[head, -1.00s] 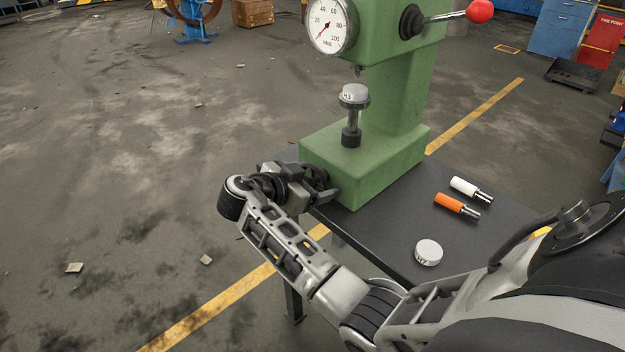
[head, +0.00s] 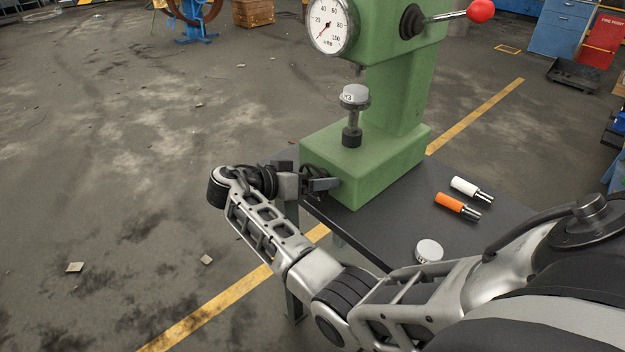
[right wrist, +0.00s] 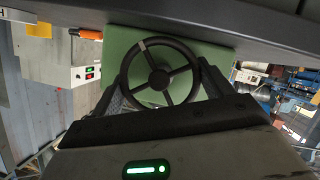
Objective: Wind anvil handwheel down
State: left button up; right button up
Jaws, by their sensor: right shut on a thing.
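The black spoked handwheel (right wrist: 160,79) is on the side of the green tester's base, facing me in the right wrist view. My right gripper (head: 306,176) is at the left face of that base in the head view, shut on the handwheel, with a finger on either side of it in the wrist view. In the head view the wheel is mostly hidden by the gripper. The anvil (head: 351,118) stands upright on the green base (head: 375,160), with a pale, labelled round block (head: 354,94) on top. A gap shows between block and the tip above. My left gripper is out of view.
The tester stands on a dark table (head: 390,235). A white-handled piece (head: 466,187), an orange-handled piece (head: 450,202) and a pale round block (head: 429,249) lie to its right. A dial gauge (head: 328,27) and red-knobbed lever (head: 480,11) are above. Open floor lies left.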

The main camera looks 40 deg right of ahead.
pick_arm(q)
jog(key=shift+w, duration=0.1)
pick_arm(e)
jog(key=shift+n, duration=0.3)
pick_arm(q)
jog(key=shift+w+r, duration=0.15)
pick_arm(e)
jog(key=o, duration=1)
jog(key=shift+c, duration=0.2)
jog(key=shift+a, duration=0.1)
pick_arm(q)
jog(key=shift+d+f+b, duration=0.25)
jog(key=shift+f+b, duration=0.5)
jog(key=shift+b, duration=0.8)
pick_arm(e)
jog(key=v, duration=1.6)
jog(key=shift+w, duration=0.2)
jog(key=shift+f, duration=0.1)
